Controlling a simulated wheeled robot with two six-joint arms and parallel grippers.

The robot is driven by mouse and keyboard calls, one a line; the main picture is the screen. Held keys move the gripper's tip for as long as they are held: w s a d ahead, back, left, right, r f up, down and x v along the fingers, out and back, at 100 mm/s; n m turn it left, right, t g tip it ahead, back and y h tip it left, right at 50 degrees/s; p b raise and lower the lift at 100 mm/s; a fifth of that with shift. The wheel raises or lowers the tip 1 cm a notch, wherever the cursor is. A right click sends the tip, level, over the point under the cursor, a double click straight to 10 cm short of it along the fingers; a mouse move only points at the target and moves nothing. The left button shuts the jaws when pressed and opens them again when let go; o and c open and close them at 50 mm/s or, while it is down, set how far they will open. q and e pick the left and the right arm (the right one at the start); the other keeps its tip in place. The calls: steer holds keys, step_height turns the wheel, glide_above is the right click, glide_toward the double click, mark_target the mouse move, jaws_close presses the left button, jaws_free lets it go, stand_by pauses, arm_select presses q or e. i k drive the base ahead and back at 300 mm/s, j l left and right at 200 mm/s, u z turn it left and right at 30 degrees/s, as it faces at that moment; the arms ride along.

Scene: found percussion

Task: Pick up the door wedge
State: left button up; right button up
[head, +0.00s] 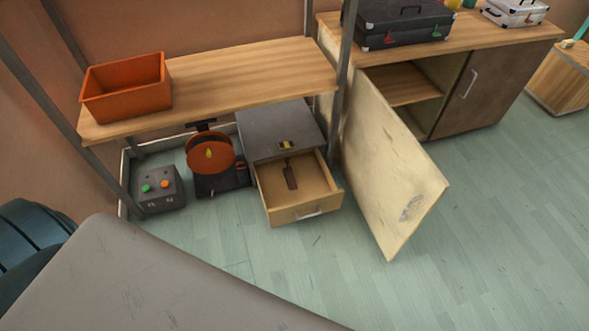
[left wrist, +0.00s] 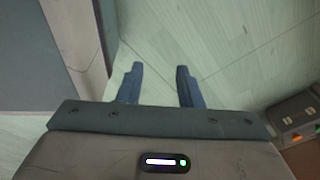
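I cannot pick out a door wedge for certain in either view. A small dark brown piece (head: 291,176) lies in the open drawer (head: 297,213) of the low grey cabinet in the head view; it is too small to name. A small yellow and black item (head: 287,146) sits at the front of the cabinet top. My left gripper (left wrist: 159,86) is open and empty over pale floorboards in the left wrist view. It does not show clearly in the head view. My right gripper is in neither view.
An orange bin (head: 127,88) stands on the wooden shelf (head: 240,75). Under it are a grey button box (head: 160,190) and a scale-like device with an orange disc (head: 209,153). An open cabinet door (head: 385,170) juts out to the right. Floor (head: 500,230) at right is clear.

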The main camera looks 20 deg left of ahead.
mark_target(288, 174)
steer(key=u, duration=0.65)
